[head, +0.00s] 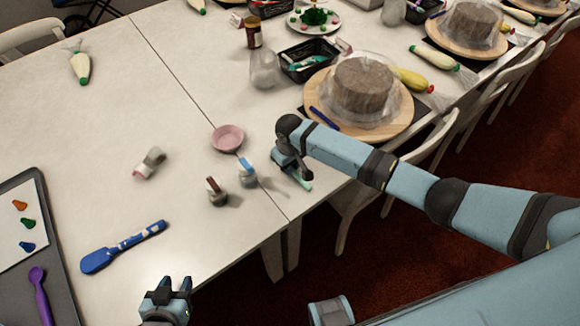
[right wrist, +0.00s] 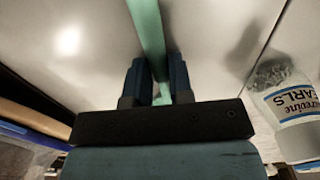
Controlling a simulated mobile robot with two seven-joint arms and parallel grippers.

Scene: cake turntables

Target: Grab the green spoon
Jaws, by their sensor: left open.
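The green spoon (head: 301,181) shows as a thin mint-green strip near the table's front edge, just below my right gripper (head: 283,158). In the right wrist view its handle (right wrist: 147,28) runs from the top edge down between the two fingers of my right gripper (right wrist: 157,75). The fingers are close together, against both sides of the handle. Whether the spoon still touches the table cannot be told. My left gripper (head: 168,287) is open and empty at the front edge of the table, far to the left of the spoon.
A labelled pearls jar (right wrist: 290,105) is close in the right wrist view. A cake on a wooden turntable (head: 398,125) stands behind. A blue spatula (head: 103,259) lies front left.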

